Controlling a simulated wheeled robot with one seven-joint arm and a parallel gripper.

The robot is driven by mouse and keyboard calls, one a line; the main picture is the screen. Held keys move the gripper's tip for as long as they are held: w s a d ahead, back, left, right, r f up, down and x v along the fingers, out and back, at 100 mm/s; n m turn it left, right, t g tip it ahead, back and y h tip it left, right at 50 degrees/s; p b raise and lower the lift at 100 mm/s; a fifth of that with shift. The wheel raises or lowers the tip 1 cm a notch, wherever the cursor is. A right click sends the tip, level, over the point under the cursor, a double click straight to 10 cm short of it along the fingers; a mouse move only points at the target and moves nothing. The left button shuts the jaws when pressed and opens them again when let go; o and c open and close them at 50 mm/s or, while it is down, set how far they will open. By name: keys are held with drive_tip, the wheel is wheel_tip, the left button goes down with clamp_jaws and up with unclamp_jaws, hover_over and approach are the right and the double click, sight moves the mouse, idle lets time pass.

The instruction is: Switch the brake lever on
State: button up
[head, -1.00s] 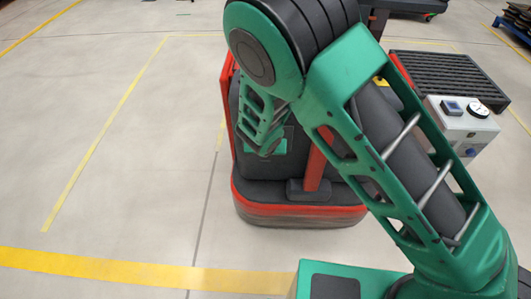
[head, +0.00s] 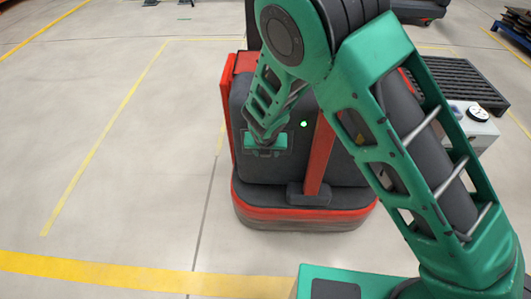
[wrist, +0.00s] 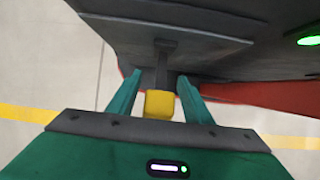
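The brake lever (wrist: 159,104) shows in the wrist view as a yellow knob on a short dark stem. The stem comes out of the dark panel of a red and black machine (head: 310,214). My gripper (wrist: 158,78) is open, with one green finger on each side of the lever and a visible gap on both sides. In the head view my gripper (head: 265,150) is at the machine's dark face, and the lever cannot be made out there. A green light (head: 303,124) glows on that face, and it also shows in the wrist view (wrist: 309,41).
A red upright bar (head: 319,155) stands on the machine right of my gripper. A dark slatted conveyor (head: 462,80) and a grey control box (head: 477,122) are at the right. The floor on the left is clear, with yellow lines.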

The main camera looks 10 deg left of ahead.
drive_tip(key=shift+s, duration=0.15)
drive_tip(key=shift+r, duration=0.1)
drive_tip(key=v, duration=1)
drive_tip(key=shift+r, duration=0.2)
drive_tip(key=shift+s, duration=0.15)
